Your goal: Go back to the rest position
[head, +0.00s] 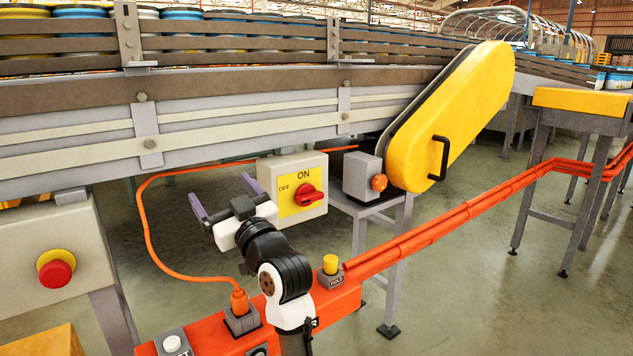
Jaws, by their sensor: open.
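My gripper (224,197) is in the head view, left of the middle. Its two purple fingers are spread apart with nothing between them. My black and white arm rises from the bottom of the view to it. The switch box (313,168) with a red rotary knob (308,194) and a yellow ON/OFF plate stands just to the right of my gripper in the picture. The knob's handle points roughly sideways; which mark it is set to is hard to tell. Whether the gripper touches the box cannot be told, but the fingers appear apart from the knob.
A roller conveyor (240,120) with cans runs across the back. A yellow guard (450,115) with a black handle is at right. An orange rail (225,340) with buttons and a plugged orange cable (150,240) lies below my arm. A red stop button (56,273) is at left.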

